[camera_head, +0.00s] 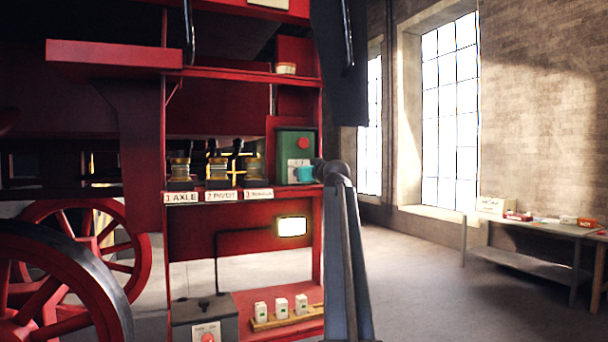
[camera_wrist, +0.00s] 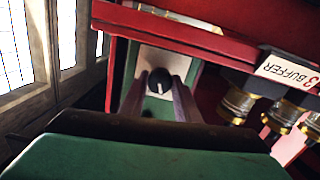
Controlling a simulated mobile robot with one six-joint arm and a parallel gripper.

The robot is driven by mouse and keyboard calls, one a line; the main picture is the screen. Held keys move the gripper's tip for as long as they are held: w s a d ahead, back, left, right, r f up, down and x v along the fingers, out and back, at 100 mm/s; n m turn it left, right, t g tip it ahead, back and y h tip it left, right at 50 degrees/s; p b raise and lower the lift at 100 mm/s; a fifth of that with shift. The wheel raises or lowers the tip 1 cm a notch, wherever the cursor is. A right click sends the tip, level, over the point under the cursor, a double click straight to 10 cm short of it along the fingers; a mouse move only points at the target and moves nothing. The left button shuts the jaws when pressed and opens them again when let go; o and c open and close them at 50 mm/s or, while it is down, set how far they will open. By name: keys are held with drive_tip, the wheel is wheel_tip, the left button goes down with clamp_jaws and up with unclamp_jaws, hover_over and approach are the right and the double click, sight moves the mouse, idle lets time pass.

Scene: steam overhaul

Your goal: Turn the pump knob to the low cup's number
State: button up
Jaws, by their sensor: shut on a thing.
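The green pump box (camera_head: 284,145) stands on the red shelf, with a red button and a pale dial plate (camera_wrist: 150,62). The black pump knob (camera_wrist: 160,77) has a white pointer mark; the number it points to is not readable. My gripper (camera_wrist: 162,84) has a finger on each side of the knob and is shut on it. Three brass-and-glass cups stand left of the box: axle cup (camera_head: 180,170), pivot cup (camera_head: 217,170) and buffer cup (camera_head: 253,170). Their oil levels are too small to tell.
Label plates 1 AXLE (camera_head: 181,198), 2 PIVOT (camera_head: 221,195) and 3 BUFFER (camera_wrist: 289,69) mark the shelf edge. A lit lamp (camera_head: 292,227) hangs below. A grey box (camera_head: 205,322) and several white blocks stand lower. A workbench (camera_head: 530,226) is far right, with open floor before it.

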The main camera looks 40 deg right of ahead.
drive_tip(key=m, duration=0.4)
drive_tip(key=shift+p, duration=0.3)
drive_tip(key=m, duration=0.3)
drive_tip(key=shift+m+p, duration=0.3)
drive_tip(key=shift+p, duration=0.05)
drive_tip(key=o, duration=1)
drive_tip(key=shift+o, duration=0.2)
drive_tip(key=b+v, duration=0.2)
drive_tip(key=v, duration=1.1)
drive_tip(key=shift+s+b, duration=0.35)
drive_tip(key=shift+s, duration=0.15)
